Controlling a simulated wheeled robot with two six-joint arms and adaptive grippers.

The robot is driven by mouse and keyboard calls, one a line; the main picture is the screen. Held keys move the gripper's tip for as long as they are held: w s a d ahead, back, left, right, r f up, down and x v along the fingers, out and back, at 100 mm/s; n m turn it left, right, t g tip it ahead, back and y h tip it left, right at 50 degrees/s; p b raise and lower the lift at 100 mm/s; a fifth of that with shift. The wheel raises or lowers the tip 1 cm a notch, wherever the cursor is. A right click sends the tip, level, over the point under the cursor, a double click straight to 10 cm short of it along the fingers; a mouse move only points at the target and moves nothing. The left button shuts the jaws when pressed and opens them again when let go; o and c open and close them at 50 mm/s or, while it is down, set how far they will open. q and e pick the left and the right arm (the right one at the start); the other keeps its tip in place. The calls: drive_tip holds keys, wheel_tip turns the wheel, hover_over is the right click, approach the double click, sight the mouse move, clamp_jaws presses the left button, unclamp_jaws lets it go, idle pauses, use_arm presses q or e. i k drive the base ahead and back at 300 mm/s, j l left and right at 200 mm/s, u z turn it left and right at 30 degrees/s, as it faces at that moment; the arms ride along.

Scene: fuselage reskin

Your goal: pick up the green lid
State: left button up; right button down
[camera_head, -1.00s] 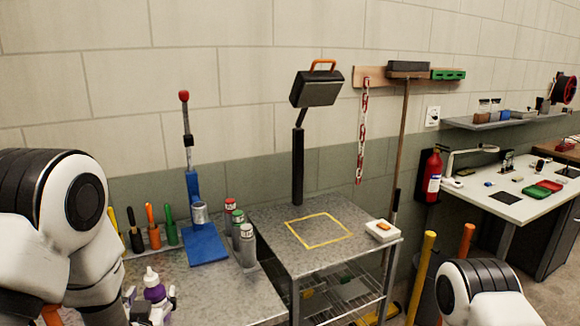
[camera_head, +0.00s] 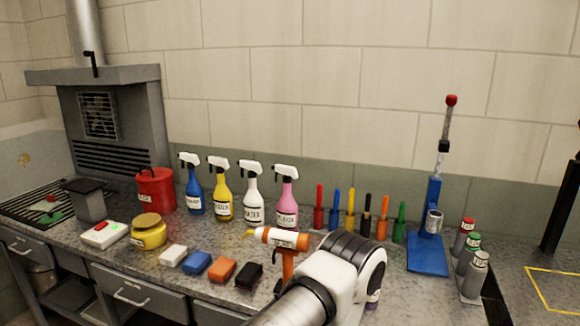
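No object that I can name for sure as the green lid is in view. A small green piece (camera_head: 51,217) lies on the dark slatted panel (camera_head: 22,208) of the bench at the far left. It is too small to tell whether it is a lid. My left arm comes in at the bottom, right of centre, but its gripper is not seen. A sliver of something purple (camera_head: 374,298) shows behind that arm. My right gripper is out of view.
A grey extraction hood (camera_head: 120,125) stands back left. A red can (camera_head: 156,190), yellow jar (camera_head: 148,232), several spray bottles (camera_head: 252,195) and colored blocks (camera_head: 197,262) crowd the bench. A blue stand (camera_head: 428,250) and spray cans (camera_head: 472,265) are right.

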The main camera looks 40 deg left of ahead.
sight(52, 216)
drive_tip(key=u, duration=2.75)
drive_tip(key=i+j+z, duration=0.2)
drive_tip(key=i+j, duration=0.55)
drive_tip(key=i+j+z, duration=0.2)
drive_tip(key=i+j, duration=0.6)
drive_tip(key=j, duration=0.05)
